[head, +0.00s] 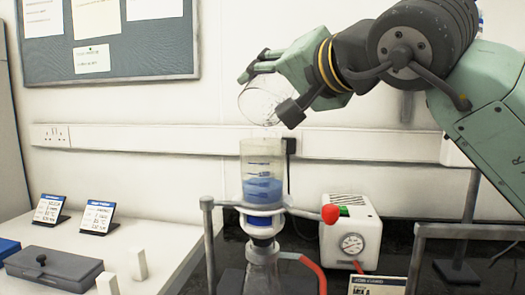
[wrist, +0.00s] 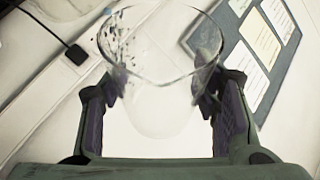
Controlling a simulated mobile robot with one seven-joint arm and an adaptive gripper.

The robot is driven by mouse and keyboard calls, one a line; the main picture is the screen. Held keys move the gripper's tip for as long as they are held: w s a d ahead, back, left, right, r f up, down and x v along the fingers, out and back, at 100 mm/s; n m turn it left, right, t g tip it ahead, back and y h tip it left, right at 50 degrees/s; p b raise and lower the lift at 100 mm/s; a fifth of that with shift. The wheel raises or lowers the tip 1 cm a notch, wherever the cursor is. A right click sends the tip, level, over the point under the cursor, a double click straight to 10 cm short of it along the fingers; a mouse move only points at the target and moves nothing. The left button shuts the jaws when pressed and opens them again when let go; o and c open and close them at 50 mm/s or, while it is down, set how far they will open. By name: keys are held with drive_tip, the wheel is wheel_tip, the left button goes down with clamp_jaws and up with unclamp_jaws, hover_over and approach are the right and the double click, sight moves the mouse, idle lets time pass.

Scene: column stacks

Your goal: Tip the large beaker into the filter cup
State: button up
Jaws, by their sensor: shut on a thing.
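The large beaker (head: 258,103) is clear glass and is held tilted, mouth down, above the filter cup. My gripper (head: 268,86) is shut on the beaker's sides. In the wrist view the beaker (wrist: 162,62) sits between both fingers (wrist: 163,95), with small dark specks or drops on its wall and no liquid body visible in it. The filter cup (head: 262,160) is a clear graduated cylinder, upright, with blue liquid in its lower part. The beaker's mouth is a little above the cup's rim, apart from it.
A metal stand (head: 208,235) with a red knob surrounds the cup. A white pump with a gauge (head: 350,232) is right. A dark lidded box (head: 52,267) lies left.

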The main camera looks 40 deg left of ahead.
drive_tip(key=shift+w+a+r+m+g+h+p, duration=0.15)
drive_tip(key=shift+w+r+m+g+h+p, duration=0.35)
drive_tip(key=shift+p, duration=0.75)
drive_tip(key=shift+w+a+f+m+g+h+p, duration=0.15)
drive_tip(key=shift+w+f+m+g+h+p, duration=0.2)
drive_tip(key=shift+f+m, duration=0.25)
drive_tip(key=shift+w+a+f+m+g+h+p, duration=0.2)
drive_tip(key=shift+w+f+m+g+h, duration=0.15)
drive_tip(key=shift+f+m, duration=0.25)
drive_tip(key=w+a+f+m+g+h+p, duration=0.1)
drive_tip(key=w+f+m+g+h+p, duration=0.2)
drive_tip(key=w+f+m+g+p, duration=0.3)
drive_tip(key=m+g, duration=0.4)
drive_tip(key=g, duration=0.2)
drive_tip(key=shift+a+f+g+h, duration=0.25)
drive_tip(key=shift+g+h, duration=0.15)
